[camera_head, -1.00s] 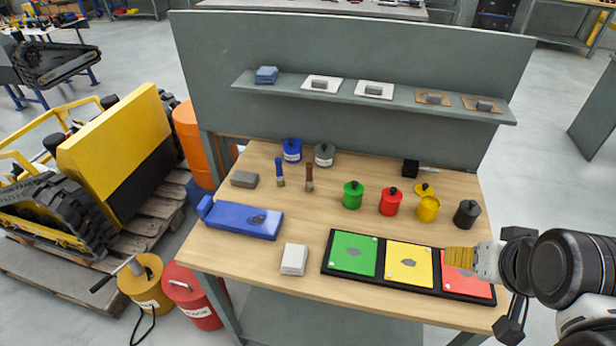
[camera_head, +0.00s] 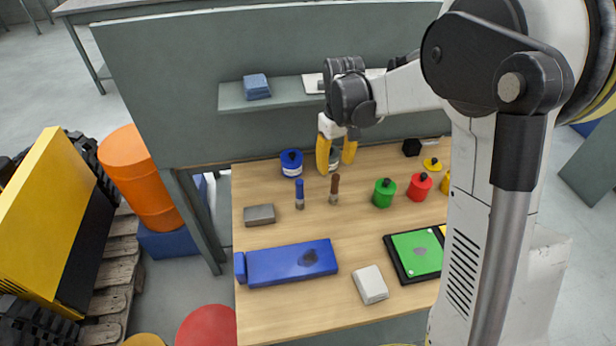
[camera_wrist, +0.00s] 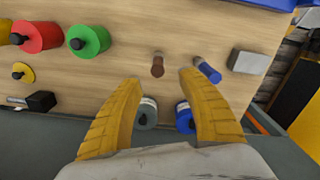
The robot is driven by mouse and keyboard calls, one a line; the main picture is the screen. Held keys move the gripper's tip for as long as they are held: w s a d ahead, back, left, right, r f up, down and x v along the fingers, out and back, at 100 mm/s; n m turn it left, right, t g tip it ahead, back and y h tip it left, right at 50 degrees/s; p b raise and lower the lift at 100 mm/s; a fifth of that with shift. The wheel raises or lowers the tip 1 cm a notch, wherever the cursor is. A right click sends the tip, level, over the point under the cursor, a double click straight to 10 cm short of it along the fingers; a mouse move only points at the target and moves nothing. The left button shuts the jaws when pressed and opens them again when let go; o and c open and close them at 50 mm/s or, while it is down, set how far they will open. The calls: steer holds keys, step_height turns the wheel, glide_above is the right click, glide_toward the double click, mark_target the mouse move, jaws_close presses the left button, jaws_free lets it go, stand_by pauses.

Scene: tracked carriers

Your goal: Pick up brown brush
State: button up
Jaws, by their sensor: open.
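The brown brush (camera_head: 335,188) stands upright on the wooden table, right of the blue brush (camera_head: 299,194). In the wrist view the brown brush (camera_wrist: 158,65) lies ahead of my gripper, between and beyond the two yellow fingertips, with the blue brush (camera_wrist: 208,70) beyond the right finger. My gripper (camera_head: 336,160) is open and empty, fingers pointing down, above the back of the table. It also shows in the wrist view (camera_wrist: 160,82). It does not touch the brown brush. The grey canister (camera_head: 334,158) is partly hidden behind my fingers.
A blue canister (camera_head: 291,163) stands left of my gripper. A green canister (camera_head: 384,193) and red canister (camera_head: 420,186) stand to the right. A grey block (camera_head: 259,215) and blue tray-like piece (camera_head: 292,263) lie at left. A shelf (camera_head: 290,94) runs along the back panel.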

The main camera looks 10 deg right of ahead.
mark_target(336, 176)
steer(key=f, duration=0.1)
steer(key=f+b, duration=0.1)
steer(key=f, duration=0.1)
steer(key=f+b, duration=0.1)
steer(key=f, duration=0.1)
steer(key=shift+s+d, duration=0.1)
steer(key=shift+d, duration=0.2)
step_height(336, 176, down, 6)
steer(key=b, duration=0.2)
steer(key=shift+b, duration=0.4)
steer(key=shift+r, duration=0.15)
jaws_close()
